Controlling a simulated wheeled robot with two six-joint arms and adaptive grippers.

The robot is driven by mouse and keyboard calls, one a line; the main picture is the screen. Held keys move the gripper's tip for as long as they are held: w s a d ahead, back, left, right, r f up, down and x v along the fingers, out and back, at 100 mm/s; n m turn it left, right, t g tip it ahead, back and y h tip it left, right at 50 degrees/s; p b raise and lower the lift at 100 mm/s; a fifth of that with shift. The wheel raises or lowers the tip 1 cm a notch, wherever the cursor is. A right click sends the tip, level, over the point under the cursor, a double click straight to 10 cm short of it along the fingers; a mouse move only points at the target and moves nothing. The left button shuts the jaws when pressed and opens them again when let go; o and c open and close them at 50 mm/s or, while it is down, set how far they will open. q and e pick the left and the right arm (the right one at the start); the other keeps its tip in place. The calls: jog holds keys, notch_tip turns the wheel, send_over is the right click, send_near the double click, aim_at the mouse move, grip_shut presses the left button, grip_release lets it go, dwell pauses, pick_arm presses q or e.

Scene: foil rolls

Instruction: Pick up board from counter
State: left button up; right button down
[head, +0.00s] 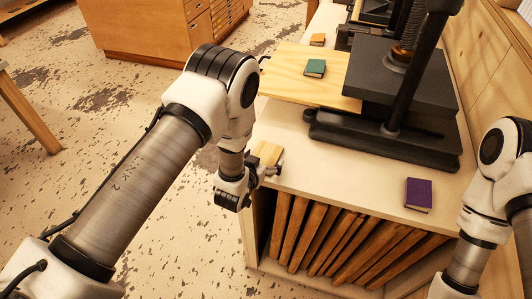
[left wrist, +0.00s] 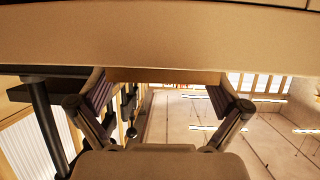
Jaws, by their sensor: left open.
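A small light wooden board (head: 267,152) lies on the left edge of the pale counter (head: 330,160). My left gripper (head: 270,172) is at that edge, close beside the board, with its jaws open. In the left wrist view the two fingers of the left gripper (left wrist: 160,90) are spread wide. A tan strip, probably the board's edge (left wrist: 165,76), shows between them under a broad beige surface. I cannot tell whether the fingers touch it. My right arm shows at the right of the head view, but its gripper is out of frame.
A black press (head: 395,90) stands on the counter, with a larger wooden panel (head: 290,85) jutting left from it. A green block (head: 315,68) lies on the panel. Upright boards (head: 325,240) fill the shelf below.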

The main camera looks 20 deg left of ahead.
pick_arm(q)
jog(key=shift+w+f, duration=0.2)
jog(key=shift+w, duration=0.05)
jog(key=c, duration=1.1)
jog(key=shift+o, duration=0.2)
jog(key=shift+a, duration=0.1)
